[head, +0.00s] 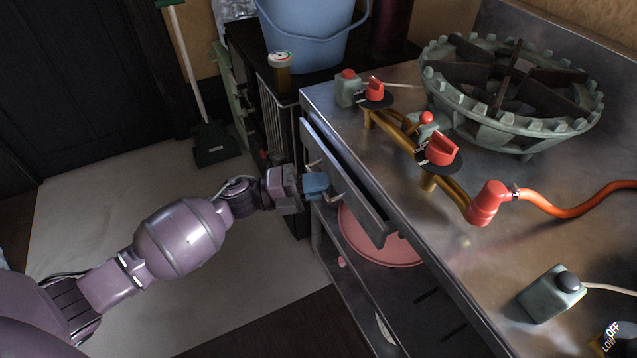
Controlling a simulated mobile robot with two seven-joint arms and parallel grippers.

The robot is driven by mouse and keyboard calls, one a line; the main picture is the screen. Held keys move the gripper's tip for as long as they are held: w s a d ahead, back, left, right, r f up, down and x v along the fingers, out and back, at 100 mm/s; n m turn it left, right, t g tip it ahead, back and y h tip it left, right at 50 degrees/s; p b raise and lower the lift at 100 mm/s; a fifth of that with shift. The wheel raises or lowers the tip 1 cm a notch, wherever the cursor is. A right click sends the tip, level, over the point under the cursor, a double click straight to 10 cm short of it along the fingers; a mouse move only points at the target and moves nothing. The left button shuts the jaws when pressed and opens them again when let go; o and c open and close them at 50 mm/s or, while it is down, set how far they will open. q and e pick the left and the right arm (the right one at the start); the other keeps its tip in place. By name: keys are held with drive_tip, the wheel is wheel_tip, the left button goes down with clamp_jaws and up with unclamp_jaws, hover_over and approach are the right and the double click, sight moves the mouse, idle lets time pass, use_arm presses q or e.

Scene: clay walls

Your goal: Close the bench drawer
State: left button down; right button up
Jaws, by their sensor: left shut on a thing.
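The bench drawer (368,207) sits under the near left edge of the metal bench (466,243). Its front stands out from the bench edge, with a narrow dark gap behind it, so it is partly open. My left gripper (318,184) reaches in from the left at the drawer front and is shut on the drawer handle. The fingers hide most of the handle. My right gripper is not in view.
A gear-like burner (510,95), red-handled valves (440,150) and an orange hose (572,210) are on the bench top. A pink basin (385,243) is on the shelf below. A blue bucket (305,35) stands behind.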

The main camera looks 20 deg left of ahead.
sight(334, 179)
use_arm(q)
drive_tip(key=w+d, duration=0.2)
drive_tip(key=w, duration=0.1)
drive_tip(key=shift+w+d, duration=0.15)
drive_tip(key=shift+d, duration=0.1)
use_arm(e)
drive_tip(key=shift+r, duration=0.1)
use_arm(q)
drive_tip(key=shift+r, duration=0.1)
drive_tip(key=c, duration=1.2)
unclamp_jaws()
drive_tip(key=shift+c, duration=0.2)
drive_tip(key=shift+d+f, duration=0.1)
drive_tip(key=shift+f, duration=0.1)
drive_tip(key=p+v, duration=0.1)
drive_tip(key=v, duration=0.9)
drive_tip(key=shift+a, duration=0.4)
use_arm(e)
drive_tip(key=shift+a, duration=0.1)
